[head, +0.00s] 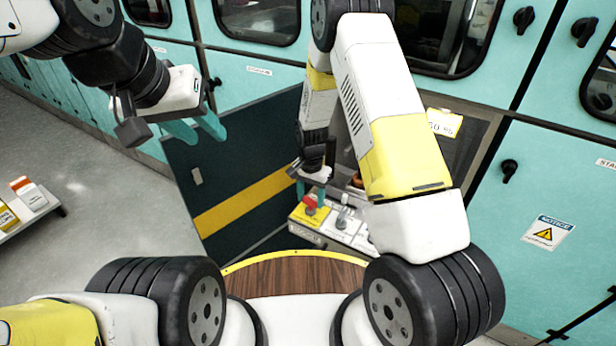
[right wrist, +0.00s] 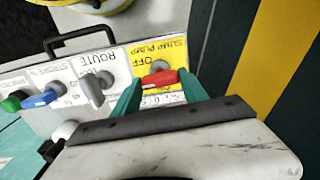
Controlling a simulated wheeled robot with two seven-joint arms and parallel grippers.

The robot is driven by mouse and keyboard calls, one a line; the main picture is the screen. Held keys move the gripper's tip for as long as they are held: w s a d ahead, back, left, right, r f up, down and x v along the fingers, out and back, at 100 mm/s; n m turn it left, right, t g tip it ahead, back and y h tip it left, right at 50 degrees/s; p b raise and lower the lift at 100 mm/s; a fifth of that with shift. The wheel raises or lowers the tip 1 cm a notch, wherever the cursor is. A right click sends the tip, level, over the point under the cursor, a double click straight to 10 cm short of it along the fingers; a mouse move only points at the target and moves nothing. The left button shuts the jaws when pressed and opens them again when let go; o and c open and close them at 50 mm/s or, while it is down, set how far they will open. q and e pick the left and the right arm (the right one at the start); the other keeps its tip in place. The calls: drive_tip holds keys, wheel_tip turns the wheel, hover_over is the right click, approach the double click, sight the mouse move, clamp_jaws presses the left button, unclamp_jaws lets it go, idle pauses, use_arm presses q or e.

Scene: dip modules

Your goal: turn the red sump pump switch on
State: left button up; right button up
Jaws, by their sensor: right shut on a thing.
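The red sump pump switch (right wrist: 163,79) sits on a yellow plate (right wrist: 176,50) marked SUMP PUMP and OFF, upside down in the right wrist view. Its red handle lies roughly crosswise there. My right gripper (right wrist: 160,95) has its teal fingers on either side of the handle, shut on it. In the head view the red switch (head: 310,203) shows at the panel's left end, with my right gripper (head: 311,186) directly over it. My left gripper (head: 197,130) is open and empty, its teal fingers apart, up at the left away from the panel.
Beside the red switch are a grey ROUTE lever (right wrist: 93,90), a blue-handled switch (right wrist: 42,98) and a green knob (right wrist: 15,101). A dark open door with a yellow stripe (head: 243,203) stands left of the panel. Teal cabinets (head: 490,220) line the right side.

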drive_tip(key=n, duration=0.4)
drive_tip(key=shift+n, duration=0.3)
drive_tip(key=n, duration=0.4)
drive_tip(key=shift+n, duration=0.3)
drive_tip(key=n, duration=0.4)
drive_tip(key=shift+n, duration=2)
drive_tip(key=o, duration=1.4)
